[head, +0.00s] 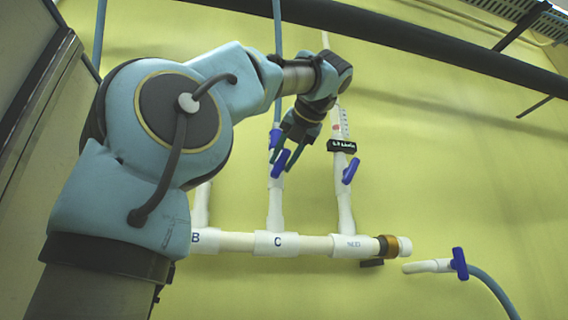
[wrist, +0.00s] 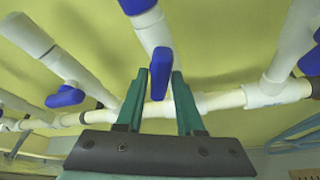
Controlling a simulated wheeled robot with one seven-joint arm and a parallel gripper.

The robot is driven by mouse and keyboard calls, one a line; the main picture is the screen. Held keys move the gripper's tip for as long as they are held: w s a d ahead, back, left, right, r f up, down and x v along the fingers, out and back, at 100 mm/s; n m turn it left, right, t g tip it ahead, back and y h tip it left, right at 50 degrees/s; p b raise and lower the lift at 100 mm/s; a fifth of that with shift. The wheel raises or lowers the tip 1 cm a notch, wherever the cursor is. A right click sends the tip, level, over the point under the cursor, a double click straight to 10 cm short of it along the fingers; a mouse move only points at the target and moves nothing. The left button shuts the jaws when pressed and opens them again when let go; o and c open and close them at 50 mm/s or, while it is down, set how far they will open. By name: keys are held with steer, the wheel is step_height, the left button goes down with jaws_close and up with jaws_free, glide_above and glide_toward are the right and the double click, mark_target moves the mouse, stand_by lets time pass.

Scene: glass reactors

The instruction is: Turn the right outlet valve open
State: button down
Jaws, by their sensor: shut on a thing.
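In the head view, my gripper (head: 286,157) is at the white vertical pipe (head: 275,205) that joins the manifold at the label C. Its fingers are around the blue valve handle (head: 279,163) on that pipe. In the wrist view, the same blue handle (wrist: 160,75) sits between the two green fingertips of my gripper (wrist: 161,80), which is shut on it. The handle slants slightly against its pipe. Another blue valve handle (head: 350,171) is on the pipe to the right, below a black-labelled flow meter (head: 342,146), clear of my gripper. I cannot tell which the task calls right.
The white horizontal manifold (head: 238,242) runs below, ending in a brass fitting (head: 403,246). A loose hose end with a blue valve (head: 459,263) is at the lower right. The wrist view shows another blue handle (wrist: 65,96) at left. A dark bar (head: 420,48) crosses above.

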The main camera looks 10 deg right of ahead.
steer(key=shift+a+n+h+b, duration=0.1)
steer(key=shift+n+h+b, duration=0.7)
steer(key=shift+n, duration=0.5)
steer(key=c, duration=0.7)
jaws_free()
steer(key=p+v, duration=0.2)
steer(key=v, duration=0.9)
steer(key=shift+a, duration=0.15)
